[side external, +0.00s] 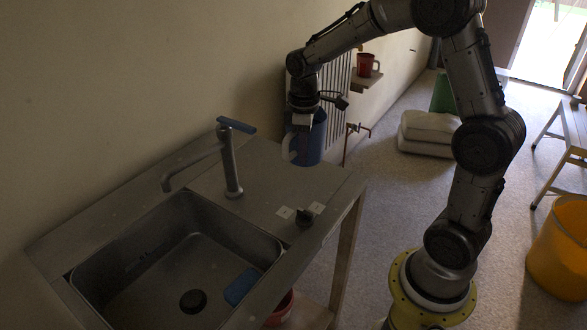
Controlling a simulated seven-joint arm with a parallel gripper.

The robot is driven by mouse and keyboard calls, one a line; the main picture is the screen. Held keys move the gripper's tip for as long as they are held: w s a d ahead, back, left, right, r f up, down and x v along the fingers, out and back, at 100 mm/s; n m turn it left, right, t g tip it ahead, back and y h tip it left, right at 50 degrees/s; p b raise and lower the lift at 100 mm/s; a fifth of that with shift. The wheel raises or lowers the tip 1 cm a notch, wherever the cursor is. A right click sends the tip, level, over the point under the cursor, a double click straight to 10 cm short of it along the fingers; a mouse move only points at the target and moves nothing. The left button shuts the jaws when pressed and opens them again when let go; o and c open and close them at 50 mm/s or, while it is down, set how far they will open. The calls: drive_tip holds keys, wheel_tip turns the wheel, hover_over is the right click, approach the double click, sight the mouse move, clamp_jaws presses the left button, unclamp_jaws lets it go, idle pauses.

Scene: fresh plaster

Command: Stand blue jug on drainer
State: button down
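The blue jug (314,141) is upright at the far edge of the metal counter, with a pale handle on its left. The flat drainer (265,186) is the bare metal surface beside the sink. My gripper (303,124) points down at the jug's rim, overlapping its upper left side. Its fingertips are dark and partly merge with the jug, so I cannot tell whether they are closed on it. I also cannot tell whether the jug's base touches the metal or hangs just above it.
A tap (230,165) with a blue lever stands between the jug and the sink (150,262). A black knob (304,217) and two pale labels are on the near right of the drainer. A blue sponge (241,287) lies in the sink. A red mug (368,65) stands on a wall shelf.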

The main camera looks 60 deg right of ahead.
sight(296, 158)
drive_tip(key=w+f, duration=0.2)
drive_tip(key=f, duration=0.1)
drive_tip(key=shift+w+d, duration=0.3)
drive_tip(key=shift+d, duration=0.05)
drive_tip(key=shift+w+f, duration=0.15)
drive_tip(key=shift+f, duration=0.85)
drive_tip(key=shift+w+f, duration=0.15)
drive_tip(key=shift+f, duration=0.8)
drive_tip(key=c, duration=1.1)
unclamp_jaws()
drive_tip(key=shift+f, duration=0.15)
